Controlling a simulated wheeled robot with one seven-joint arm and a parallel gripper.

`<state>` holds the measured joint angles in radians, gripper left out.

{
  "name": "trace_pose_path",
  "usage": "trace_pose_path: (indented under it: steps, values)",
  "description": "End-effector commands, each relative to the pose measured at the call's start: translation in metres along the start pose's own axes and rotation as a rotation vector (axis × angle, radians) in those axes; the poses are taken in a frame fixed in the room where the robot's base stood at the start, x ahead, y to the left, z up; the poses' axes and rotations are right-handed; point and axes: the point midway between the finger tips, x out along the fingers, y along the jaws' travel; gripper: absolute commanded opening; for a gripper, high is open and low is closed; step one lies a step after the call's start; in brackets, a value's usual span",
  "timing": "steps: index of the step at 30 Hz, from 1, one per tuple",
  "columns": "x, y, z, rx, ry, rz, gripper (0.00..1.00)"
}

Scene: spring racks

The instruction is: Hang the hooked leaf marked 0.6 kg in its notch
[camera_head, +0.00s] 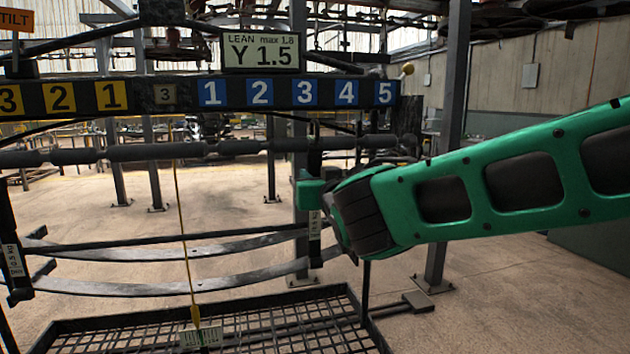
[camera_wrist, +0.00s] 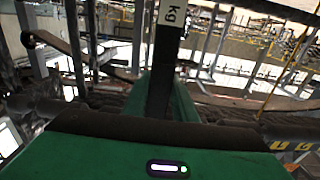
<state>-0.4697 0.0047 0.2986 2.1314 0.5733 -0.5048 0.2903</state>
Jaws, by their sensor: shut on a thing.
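My gripper (camera_head: 312,192) is shut on a dark, narrow upright leaf (camera_head: 315,163) with a pale label (camera_head: 314,223). In the wrist view the leaf (camera_wrist: 163,75) stands between my green fingers (camera_wrist: 160,100), and only "kg" can be read on its label (camera_wrist: 173,13). The leaf's top overlaps the dark notched bar (camera_head: 220,147) just below blue plate 3 (camera_head: 304,93). I cannot tell whether its hook rests on the bar or is in front of it. Another labelled leaf (camera_head: 12,255) hangs at the far left.
The lean sign (camera_head: 262,50) reads Y 1.5, max 1.8. Yellow plates (camera_head: 60,97) mark the left side, blue ones the right. A yellow plumb line (camera_head: 182,220) hangs mid-rack. Curved dark strips (camera_head: 170,285) and a mesh tray (camera_head: 345,297) lie below; a grey post (camera_head: 446,150) stands behind my arm.

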Motion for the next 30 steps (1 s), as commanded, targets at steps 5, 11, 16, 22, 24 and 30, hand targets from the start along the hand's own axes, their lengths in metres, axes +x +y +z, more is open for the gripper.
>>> trace_pose_path:
  steps: [5,11,16,22,24,30]
  values:
    - [0.000,0.000,0.001,0.000,0.003,0.000,0.00]
    - [0.001,0.000,0.007,0.000,0.002,0.000,0.00]
    - [0.001,0.000,0.013,0.001,0.003,-0.001,0.00]
    - [0.001,0.000,0.019,0.000,0.002,0.000,0.00]
    - [0.001,0.000,0.021,0.000,0.002,0.000,0.00]
    - [0.001,0.000,0.023,0.000,0.004,0.000,0.00]
